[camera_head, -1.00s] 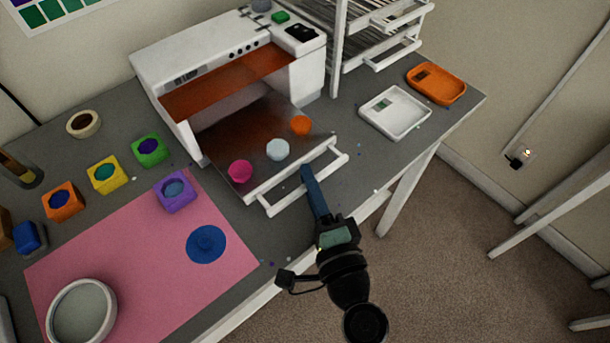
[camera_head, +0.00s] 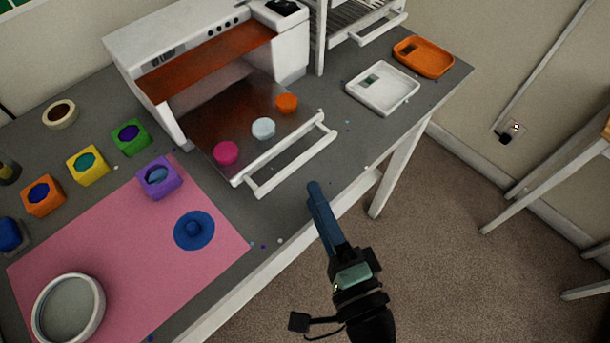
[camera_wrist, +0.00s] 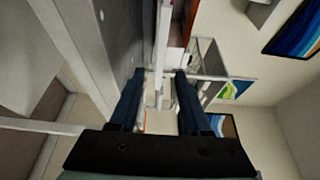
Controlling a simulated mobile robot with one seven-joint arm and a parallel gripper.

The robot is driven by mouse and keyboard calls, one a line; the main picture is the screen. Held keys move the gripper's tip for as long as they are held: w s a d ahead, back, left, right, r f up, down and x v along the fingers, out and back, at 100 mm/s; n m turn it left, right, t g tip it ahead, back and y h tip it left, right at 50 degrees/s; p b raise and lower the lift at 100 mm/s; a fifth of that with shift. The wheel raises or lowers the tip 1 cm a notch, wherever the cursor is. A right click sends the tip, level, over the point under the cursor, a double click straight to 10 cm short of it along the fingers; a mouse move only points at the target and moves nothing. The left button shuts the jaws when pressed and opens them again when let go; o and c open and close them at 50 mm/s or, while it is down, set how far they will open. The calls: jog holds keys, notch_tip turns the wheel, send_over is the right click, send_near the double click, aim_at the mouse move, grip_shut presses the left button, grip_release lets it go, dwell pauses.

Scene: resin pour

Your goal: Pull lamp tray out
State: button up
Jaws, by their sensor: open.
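The lamp tray (camera_head: 212,134) is a dark reddish-brown drawer with a white front and bar handle (camera_head: 292,153). It sticks well out of the white lamp box (camera_head: 190,45). A pink piece (camera_head: 226,153), a white piece (camera_head: 263,128) and an orange piece (camera_head: 287,103) stand on it. My gripper (camera_head: 315,187) is open and empty, just in front of the table edge and apart from the handle. In the wrist view my gripper's two fingers (camera_wrist: 156,74) are spread, with a white bar visible beyond the gap between them.
A pink mat (camera_head: 120,260) with a round white dish (camera_head: 68,308) and a blue disc (camera_head: 194,230) lies at left. Several coloured cube moulds stand nearby. A white tray (camera_head: 400,97) and an orange tray (camera_head: 440,63) lie at right. The floor before the table is clear.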

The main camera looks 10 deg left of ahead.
jog(key=shift+b+v, duration=0.3)
jog(key=shift+v, duration=2)
